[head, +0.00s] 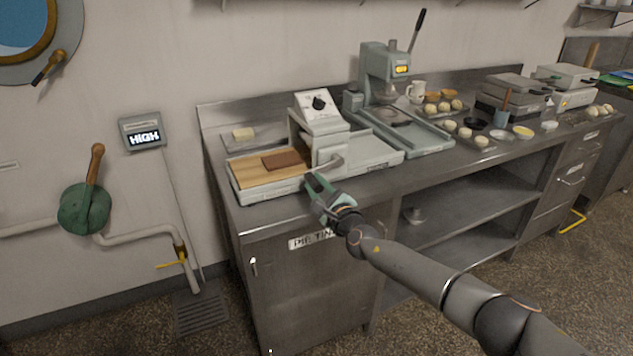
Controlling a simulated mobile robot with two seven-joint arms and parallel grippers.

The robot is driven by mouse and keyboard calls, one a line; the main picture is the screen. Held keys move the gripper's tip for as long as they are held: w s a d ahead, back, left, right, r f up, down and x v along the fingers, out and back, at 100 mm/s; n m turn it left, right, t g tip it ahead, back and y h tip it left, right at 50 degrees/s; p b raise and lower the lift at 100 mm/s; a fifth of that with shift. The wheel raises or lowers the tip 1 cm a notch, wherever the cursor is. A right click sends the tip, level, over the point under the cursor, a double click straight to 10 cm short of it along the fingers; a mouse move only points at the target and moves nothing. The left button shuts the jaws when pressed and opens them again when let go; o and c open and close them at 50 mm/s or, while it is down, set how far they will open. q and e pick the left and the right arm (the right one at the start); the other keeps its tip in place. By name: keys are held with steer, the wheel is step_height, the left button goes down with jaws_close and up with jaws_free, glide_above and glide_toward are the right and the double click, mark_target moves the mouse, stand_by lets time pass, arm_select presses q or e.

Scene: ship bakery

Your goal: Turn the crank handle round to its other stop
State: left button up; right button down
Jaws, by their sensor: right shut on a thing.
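The dough roller machine (318,130) stands on the steel counter, with a white head, a black knob and a wooden board on its left bed. Its grey crank (335,163) shows low on the front side, just above my gripper. My right gripper (318,181) is at the front of the machine, over the counter's front edge, shut on the crank's handle. The handle itself is mostly hidden by the fingers. My left gripper is out of view.
A brown slab (287,160) lies on the wooden board. A press (385,75) stands behind to the right, with dough balls and trays along the counter (375,185). A green wall pump (84,208) with a wooden lever is at the left. The floor in front is clear.

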steer(key=shift+f+n+b, duration=0.35)
steer(key=shift+f+n, duration=0.45)
steer(key=shift+w+d+f+n+b, duration=0.1)
steer(key=shift+d+f+n+b, duration=0.2)
steer(key=shift+f+n, duration=0.35)
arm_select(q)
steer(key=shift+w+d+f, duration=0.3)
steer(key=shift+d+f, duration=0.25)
arm_select(e)
steer(key=shift+d+f+n, duration=0.1)
steer(key=shift+d+n, duration=0.05)
steer(key=shift+n, duration=0.5)
steer(key=c, duration=0.7)
jaws_free()
steer(key=shift+w, duration=0.1)
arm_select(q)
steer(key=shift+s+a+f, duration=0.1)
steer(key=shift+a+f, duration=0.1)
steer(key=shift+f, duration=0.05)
arm_select(e)
steer(key=shift+o, duration=0.2)
steer(key=shift+d, duration=0.1)
